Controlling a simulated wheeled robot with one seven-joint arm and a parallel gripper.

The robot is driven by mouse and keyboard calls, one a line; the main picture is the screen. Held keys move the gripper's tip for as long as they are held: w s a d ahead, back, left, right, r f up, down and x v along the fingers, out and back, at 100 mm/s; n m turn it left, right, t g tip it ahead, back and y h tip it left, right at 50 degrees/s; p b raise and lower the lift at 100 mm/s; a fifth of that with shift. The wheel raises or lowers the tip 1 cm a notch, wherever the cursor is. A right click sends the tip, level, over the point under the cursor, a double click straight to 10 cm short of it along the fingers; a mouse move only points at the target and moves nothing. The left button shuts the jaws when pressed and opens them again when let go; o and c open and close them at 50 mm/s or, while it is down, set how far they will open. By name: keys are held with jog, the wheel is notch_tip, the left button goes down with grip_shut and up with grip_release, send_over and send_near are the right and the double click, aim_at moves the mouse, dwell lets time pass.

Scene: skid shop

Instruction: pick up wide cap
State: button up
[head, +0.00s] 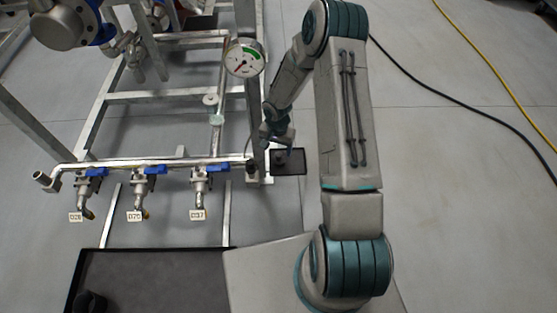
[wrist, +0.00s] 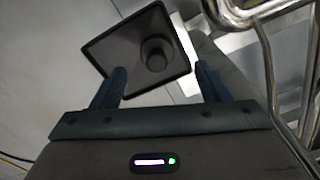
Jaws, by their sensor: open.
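A dark round cap (wrist: 155,55), seemingly the wide cap, sits in a small dark square tray (wrist: 122,47) in the wrist view. My gripper (wrist: 161,70) is open, with one finger on each side of the cap's line in that view and nothing held. The cap appears beyond the fingertips; the exact gap cannot be told. In the head view my gripper (head: 278,143) is over the small tray (head: 292,168) beside the frame's post, and largely hides the cap.
A metal pipe skid (head: 150,163) with blue-handled valves (head: 156,169) and a pressure gauge (head: 244,58) stands left of my arm. A large black tray (head: 150,275) at bottom left holds a dark round object (head: 90,301). Cables (head: 470,100) cross open floor at right.

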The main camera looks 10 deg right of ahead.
aim_at(279, 155)
jog(key=f+b, duration=0.2)
jog(key=f, duration=0.3)
jog(key=shift+d+f, duration=0.15)
jog(key=shift+d, duration=0.05)
jog(key=c, duration=1.1)
